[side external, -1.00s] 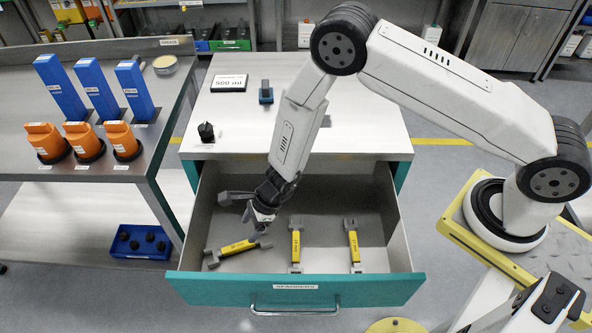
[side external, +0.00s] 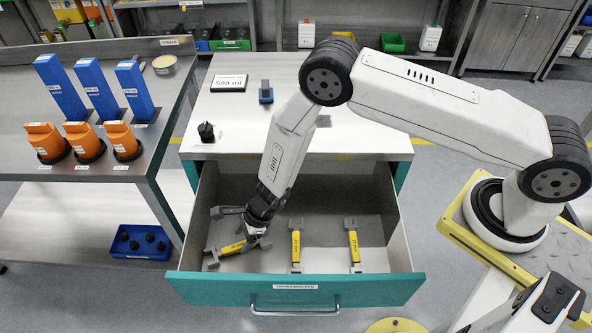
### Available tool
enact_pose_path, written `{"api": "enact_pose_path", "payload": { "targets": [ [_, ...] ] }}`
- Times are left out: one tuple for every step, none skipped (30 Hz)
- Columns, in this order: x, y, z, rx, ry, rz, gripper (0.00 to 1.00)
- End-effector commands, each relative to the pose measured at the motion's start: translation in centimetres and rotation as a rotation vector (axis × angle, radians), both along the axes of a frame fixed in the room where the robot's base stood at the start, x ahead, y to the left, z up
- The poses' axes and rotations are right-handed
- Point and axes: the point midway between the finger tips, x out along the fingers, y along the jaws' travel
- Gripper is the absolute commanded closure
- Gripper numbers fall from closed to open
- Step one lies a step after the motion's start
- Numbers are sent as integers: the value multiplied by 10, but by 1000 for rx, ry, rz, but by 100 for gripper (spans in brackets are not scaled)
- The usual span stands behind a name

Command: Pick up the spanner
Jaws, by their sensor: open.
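An open drawer (side external: 330,288) labelled for spanners holds three grey spanners with yellow handles. The left spanner (side external: 229,249) lies at a slant. The middle spanner (side external: 296,247) and the right spanner (side external: 354,246) lie nearly straight, front to back. My gripper (side external: 250,236) is low in the drawer, pointing down over the right end of the left spanner. It is open, with its fingers at or just above that spanner; I cannot tell whether they touch it. The gripper hides part of that spanner's right end.
The drawer's walls surround the gripper, and the white cabinet top (side external: 350,125) stands behind it. A bench (side external: 100,180) with blue and orange parts stands left.

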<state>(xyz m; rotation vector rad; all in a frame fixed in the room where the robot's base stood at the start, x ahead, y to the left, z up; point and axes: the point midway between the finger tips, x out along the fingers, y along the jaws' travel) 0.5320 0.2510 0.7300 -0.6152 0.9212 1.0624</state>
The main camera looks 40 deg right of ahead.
Motion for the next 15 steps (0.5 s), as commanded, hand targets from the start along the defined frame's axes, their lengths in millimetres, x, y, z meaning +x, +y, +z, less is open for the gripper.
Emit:
{"api": "enact_pose_path", "payload": {
  "targets": [
    [0,3,-5,-1,0,2,29],
    [1,5,-8,-1,0,2,29],
    [2,6,-12,-1,1,1,29],
    [2,8,-14,-1,0,2,29],
    [3,9,-16,-1,0,2,29],
    [3,10,-18,-1,0,2,29],
    [4,11,-20,-2,1,1,29],
    [4,11,-21,-1,1,1,29],
    [5,12,-22,0,0,0,29],
    [5,13,-23,0,0,0,29],
    [5,13,-24,-1,0,0,29],
    [5,13,-24,-1,0,0,29],
    [5,13,-25,-1,0,0,29],
    [5,13,-25,-1,0,0,29],
    [5,13,-25,-1,0,0,29]
  ]
}}
